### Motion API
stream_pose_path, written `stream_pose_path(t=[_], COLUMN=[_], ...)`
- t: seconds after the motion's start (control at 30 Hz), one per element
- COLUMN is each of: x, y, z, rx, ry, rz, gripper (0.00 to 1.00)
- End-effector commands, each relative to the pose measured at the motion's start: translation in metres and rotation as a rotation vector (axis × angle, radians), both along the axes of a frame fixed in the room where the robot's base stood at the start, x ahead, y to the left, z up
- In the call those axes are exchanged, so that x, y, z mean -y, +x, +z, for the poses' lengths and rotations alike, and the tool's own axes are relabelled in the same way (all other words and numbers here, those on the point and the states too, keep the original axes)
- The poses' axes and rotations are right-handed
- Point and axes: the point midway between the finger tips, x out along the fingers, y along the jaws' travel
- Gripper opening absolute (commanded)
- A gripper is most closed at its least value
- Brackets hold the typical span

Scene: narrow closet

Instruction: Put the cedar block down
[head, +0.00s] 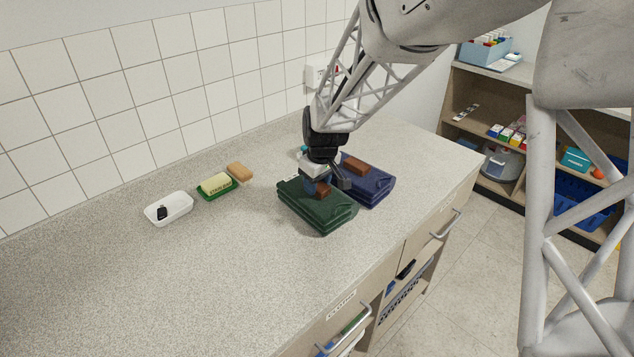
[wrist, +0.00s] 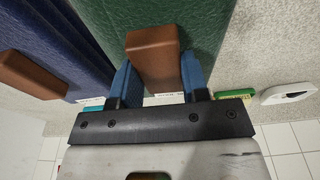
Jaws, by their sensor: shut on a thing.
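My gripper (head: 322,183) is above the dark green folded stack (head: 315,212) on the counter. Its blue fingers (wrist: 158,78) are shut on a reddish-brown block, the cedar block (wrist: 153,55), one finger on each side. In the head view the held block (head: 323,192) is low over the green stack, partly hidden by the gripper; I cannot tell whether it touches the cloth. A second, similar brown block (head: 356,167) lies on the navy folded stack (head: 375,187) just to the right. It also shows at the left of the wrist view (wrist: 32,73).
A green dish with a pale bar (head: 215,186), a tan block (head: 239,172) and a white dish (head: 169,208) holding a small black item stand to the left along the tiled wall. The counter's front left (head: 200,290) is clear. Shelves (head: 515,130) stand beyond the counter's right end.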

Motion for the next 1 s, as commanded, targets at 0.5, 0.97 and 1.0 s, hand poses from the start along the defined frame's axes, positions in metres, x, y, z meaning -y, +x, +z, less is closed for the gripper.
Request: stream_pose_path(t=[0.5, 0.97, 1.0], x=[0.0, 0.002, 0.003], y=[0.0, -0.002, -0.002], z=[-0.002, 0.022, 0.027], rx=[0.0, 0.003, 0.004], ry=[0.0, 0.001, 0.001], rz=[0.0, 0.0, 0.0], gripper=[0.67, 0.67, 0.67])
